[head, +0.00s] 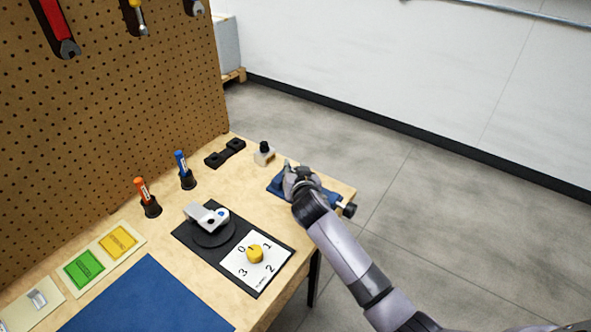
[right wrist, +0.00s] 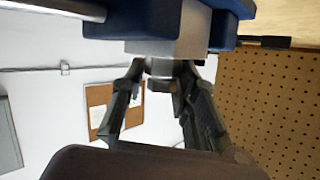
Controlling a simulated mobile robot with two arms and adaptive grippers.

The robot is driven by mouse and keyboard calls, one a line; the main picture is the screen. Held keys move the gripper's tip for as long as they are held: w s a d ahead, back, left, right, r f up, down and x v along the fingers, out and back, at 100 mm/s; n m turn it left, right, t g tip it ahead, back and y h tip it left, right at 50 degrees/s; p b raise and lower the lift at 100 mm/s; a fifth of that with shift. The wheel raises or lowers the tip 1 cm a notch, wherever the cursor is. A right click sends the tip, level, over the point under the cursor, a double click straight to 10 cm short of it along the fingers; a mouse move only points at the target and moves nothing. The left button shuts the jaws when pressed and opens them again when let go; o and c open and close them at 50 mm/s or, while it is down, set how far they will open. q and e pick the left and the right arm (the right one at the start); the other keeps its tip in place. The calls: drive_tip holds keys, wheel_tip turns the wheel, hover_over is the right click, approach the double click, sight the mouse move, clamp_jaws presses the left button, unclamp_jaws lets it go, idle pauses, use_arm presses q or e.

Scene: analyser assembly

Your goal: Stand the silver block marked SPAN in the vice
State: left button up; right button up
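The blue vice (head: 277,187) stands at the far right corner of the bench. My right gripper (head: 287,169) is over it and covers much of it in the head view. In the right wrist view a silver block (right wrist: 183,38) sits between blue parts of the vice (right wrist: 232,38), with bench beside it. My right gripper (right wrist: 161,70) has its two fingertips against opposite sides of the block's narrow end, which stands out from the vice. No SPAN marking can be read. Whether the block is seated fully is not clear. My left gripper is out of view.
Orange (head: 146,197) and blue (head: 185,170) pens, a dial plate (head: 258,268) and a blue mat (head: 150,300) are nearer. The pegboard (head: 110,110) rises at left.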

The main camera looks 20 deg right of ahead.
drive_tip(key=o, duration=0.3)
drive_tip(key=shift+o, duration=0.2)
drive_tip(key=shift+r, duration=0.25)
drive_tip(key=shift+s+a, duration=0.1)
drive_tip(key=shift+s, duration=0.3)
drive_tip(key=v, duration=1.1)
drive_tip(key=shift+s, duration=0.15)
